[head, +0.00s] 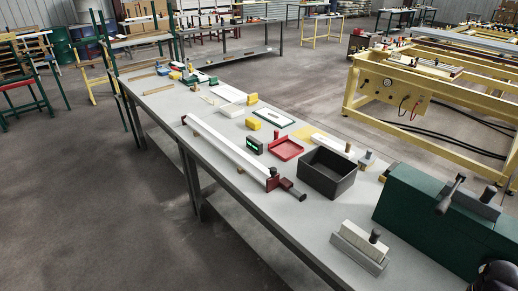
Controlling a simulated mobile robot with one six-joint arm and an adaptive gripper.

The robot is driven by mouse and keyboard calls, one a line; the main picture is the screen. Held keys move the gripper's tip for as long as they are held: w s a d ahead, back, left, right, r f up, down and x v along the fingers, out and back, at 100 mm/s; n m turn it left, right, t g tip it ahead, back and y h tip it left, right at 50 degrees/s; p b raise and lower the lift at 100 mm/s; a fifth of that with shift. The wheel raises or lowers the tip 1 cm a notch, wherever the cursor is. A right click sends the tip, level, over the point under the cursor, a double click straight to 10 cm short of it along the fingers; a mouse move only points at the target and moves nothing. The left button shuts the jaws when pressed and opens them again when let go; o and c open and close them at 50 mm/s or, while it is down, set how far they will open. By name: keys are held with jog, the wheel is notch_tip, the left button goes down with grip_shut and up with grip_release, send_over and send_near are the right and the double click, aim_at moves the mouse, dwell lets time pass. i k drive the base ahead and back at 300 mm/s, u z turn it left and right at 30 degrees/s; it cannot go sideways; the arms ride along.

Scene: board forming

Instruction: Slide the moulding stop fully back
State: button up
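A green machine block (440,222) stands at the right end of the grey bench. A grey slide-like piece with a dark knob (489,195) sits on its top, beside a grey lever (450,194). A light slotted block (362,243) with an upright dark knob stands in front of it on the bench. I cannot tell for certain which of these is the moulding stop, nor its slide position. A dark rounded shape, seemingly part of my gripper (497,275), is cut off at the lower right corner, in front of the green machine. Its fingers cannot be made out.
A black open bin (327,173), a red tray (286,149) and a long white rail (228,145) with a red clamp (272,181) lie on the bench. Several small items lie farther back. The bench's front right surface is partly clear.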

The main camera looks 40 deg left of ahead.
aim_at(274, 182)
jog(key=z, duration=0.1)
jog(key=k, duration=1.5)
jog(key=u, duration=1.4)
jog(key=i, duration=1)
jog(key=z, duration=0.1)
